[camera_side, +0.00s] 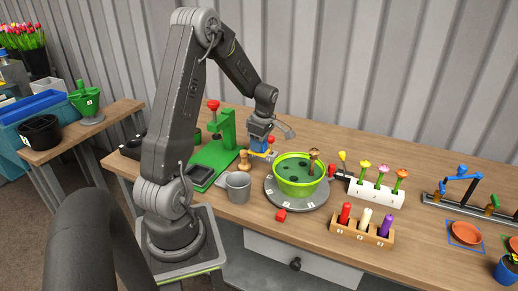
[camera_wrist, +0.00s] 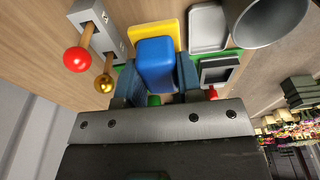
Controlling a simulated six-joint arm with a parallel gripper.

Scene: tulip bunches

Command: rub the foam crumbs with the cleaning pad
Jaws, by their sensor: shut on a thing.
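My gripper (camera_side: 261,138) is low over the wooden table, between the green stand and the green bowl. In the wrist view its two fingers (camera_wrist: 157,78) are shut on a blue block (camera_wrist: 155,58), which I take to be the cleaning pad's handle. A yellow flat part (camera_wrist: 168,30) shows behind the blue block; whether the two are joined I cannot tell. In the side view blue (camera_side: 262,144) and yellow (camera_side: 258,154) show under the gripper. I cannot make out any foam crumbs in either view; the gripper and block hide part of the table.
A green bowl (camera_side: 300,176) on a grey turntable (camera_side: 297,199) stands to the right. A green stand (camera_side: 217,157) is to the left, a grey cup (camera_side: 238,188) in front. A grey block with red and gold knobs (camera_wrist: 91,30) and a pale tray (camera_wrist: 208,28) are close by.

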